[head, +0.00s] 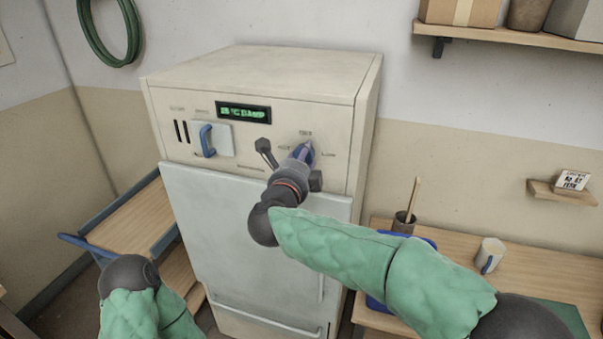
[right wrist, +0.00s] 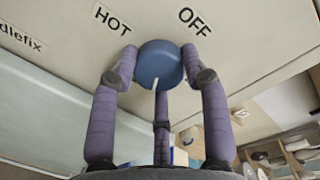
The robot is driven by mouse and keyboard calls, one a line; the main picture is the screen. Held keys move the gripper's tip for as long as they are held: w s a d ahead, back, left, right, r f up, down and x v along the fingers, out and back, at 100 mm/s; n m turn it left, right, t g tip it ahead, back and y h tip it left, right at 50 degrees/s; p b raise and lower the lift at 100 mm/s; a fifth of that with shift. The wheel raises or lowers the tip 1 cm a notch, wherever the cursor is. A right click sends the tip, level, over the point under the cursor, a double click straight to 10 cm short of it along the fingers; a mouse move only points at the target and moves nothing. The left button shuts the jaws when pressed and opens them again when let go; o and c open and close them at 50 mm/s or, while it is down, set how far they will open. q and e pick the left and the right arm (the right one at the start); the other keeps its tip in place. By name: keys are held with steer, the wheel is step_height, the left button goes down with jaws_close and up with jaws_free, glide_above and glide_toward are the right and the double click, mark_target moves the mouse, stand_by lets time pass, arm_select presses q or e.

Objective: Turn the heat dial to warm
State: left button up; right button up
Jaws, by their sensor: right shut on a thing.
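The heat dial (right wrist: 159,62) is a round blue knob with a white pointer line, in the right wrist view. Its pointer line runs toward the bottom of that view, away from the labels HOT (right wrist: 112,19) and OFF (right wrist: 194,21). My right gripper (right wrist: 160,75) is shut on the dial, with purple fingers around its rim. In the head view, my right gripper (head: 303,154) is at the upper right of the cream cabinet's (head: 260,65) front panel and mostly hides the dial. My left arm shows at the lower left, but its gripper is not seen.
The panel has a green-lit display (head: 243,112), a blue handle (head: 207,140) and a dark lever (head: 265,151). A wooden cart (head: 130,228) stands left of the cabinet. A bench on the right holds a mug (head: 491,254) and a brush pot (head: 404,222).

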steer(key=shift+d+r+m+b, duration=0.1)
steer(key=shift+d+m+b, duration=0.1)
steer(key=shift+m+b, duration=2.6)
steer(key=o, duration=1.1)
steer(key=shift+o, duration=0.3)
steer(key=shift+w+t, duration=0.1)
steer(key=shift+t, duration=0.2)
steer(key=shift+a+f+n, duration=0.1)
steer(key=shift+f+n, duration=0.1)
steer(key=shift+n, duration=0.1)
